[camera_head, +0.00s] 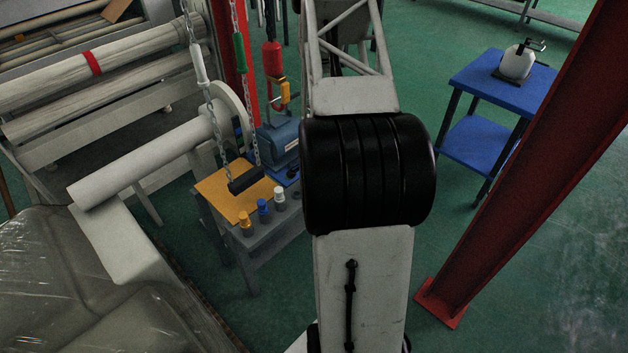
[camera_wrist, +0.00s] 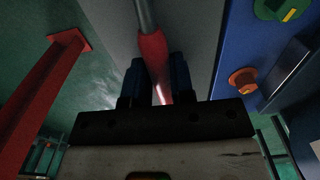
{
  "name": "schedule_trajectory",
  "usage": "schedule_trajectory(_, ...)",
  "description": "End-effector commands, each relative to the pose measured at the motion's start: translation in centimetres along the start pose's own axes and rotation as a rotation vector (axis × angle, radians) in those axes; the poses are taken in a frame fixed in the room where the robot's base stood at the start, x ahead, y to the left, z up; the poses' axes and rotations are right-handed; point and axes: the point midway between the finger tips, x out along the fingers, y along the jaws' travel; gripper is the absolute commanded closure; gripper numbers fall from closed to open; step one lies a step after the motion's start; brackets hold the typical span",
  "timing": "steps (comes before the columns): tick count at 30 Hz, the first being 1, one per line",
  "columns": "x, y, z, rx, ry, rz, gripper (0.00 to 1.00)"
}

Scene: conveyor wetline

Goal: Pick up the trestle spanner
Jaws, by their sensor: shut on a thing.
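In the wrist view a tool with a red handle (camera_wrist: 153,48) and a grey metal shaft (camera_wrist: 146,15), which looks like the trestle spanner, stands between the fingers of my gripper (camera_wrist: 159,75). The two dark fingers are shut on the red handle, one on each side. The shaft runs up out of the top of the picture, so its head is hidden. I cannot tell whether the tool touches the grey surface behind it. My gripper and the spanner do not show in the head view, where my own arm fills the middle.
A blue panel (camera_wrist: 235,55) with a green knob (camera_wrist: 276,8) and an orange knob (camera_wrist: 243,80) stands close on the right in the wrist view. The head view shows a red column (camera_head: 530,170), a blue table (camera_head: 500,85) and a stand with a yellow top (camera_head: 222,192).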

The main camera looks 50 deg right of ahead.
Motion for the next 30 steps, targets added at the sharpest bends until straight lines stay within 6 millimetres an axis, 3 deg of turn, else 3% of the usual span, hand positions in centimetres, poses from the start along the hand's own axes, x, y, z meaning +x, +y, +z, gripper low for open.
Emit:
schedule_trajectory(8,-0.8,0.0,0.0,0.000,0.001,-0.001,1.00)
schedule_trajectory(17,-3.8,0.0,0.0,0.000,0.001,-0.002,1.00)
schedule_trajectory(30,-4.3,6.3,5.2,0.000,0.000,0.000,1.00)
